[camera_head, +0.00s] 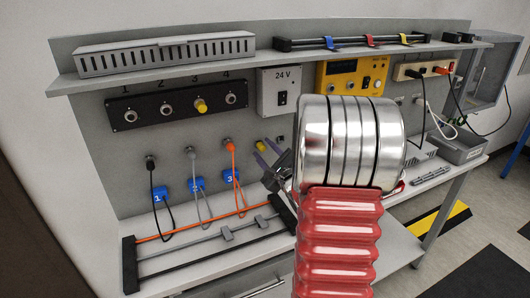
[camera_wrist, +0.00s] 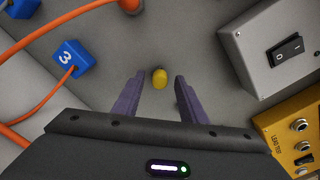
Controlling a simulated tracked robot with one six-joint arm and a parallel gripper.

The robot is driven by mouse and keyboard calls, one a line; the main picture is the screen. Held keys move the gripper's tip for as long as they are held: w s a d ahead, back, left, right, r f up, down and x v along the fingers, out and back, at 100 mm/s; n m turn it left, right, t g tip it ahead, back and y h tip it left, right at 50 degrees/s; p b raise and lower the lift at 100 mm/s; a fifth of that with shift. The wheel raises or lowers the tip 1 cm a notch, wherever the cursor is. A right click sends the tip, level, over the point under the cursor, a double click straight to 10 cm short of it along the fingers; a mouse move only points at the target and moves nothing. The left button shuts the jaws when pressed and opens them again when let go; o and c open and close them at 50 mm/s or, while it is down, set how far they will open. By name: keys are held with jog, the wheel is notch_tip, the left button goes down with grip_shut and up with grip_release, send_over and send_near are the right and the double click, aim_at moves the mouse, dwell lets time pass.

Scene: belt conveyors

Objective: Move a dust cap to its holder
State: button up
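One yellow dust cap (camera_head: 201,105) sits on the socket under number 3 of the black socket strip (camera_head: 150,108). A second yellow dust cap (camera_head: 261,147) shows on the grey back panel, close to the fingers of my gripper (camera_head: 270,161). In the wrist view this second cap (camera_wrist: 160,77) appears between the tips of my open gripper (camera_wrist: 159,78), with a gap on both sides. Whether the tips reach around it or stop short of it, I cannot tell. No part is clearly recognisable as the holder; my arm hides some of the panel.
Blue tags (camera_head: 160,194) hang on cables plugged in below the strip. A grey 24 V switch box (camera_head: 280,91) and a yellow tester (camera_head: 352,77) are mounted right of it. A rack (camera_head: 215,240) with orange, grey and black bars stands on the bench. A shelf (camera_head: 130,81) runs above.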

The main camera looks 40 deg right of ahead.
jog(key=shift+s, duration=0.1)
jog(key=v, duration=1.3)
jog(key=shift+s+a, duration=0.15)
jog(key=shift+s, duration=0.15)
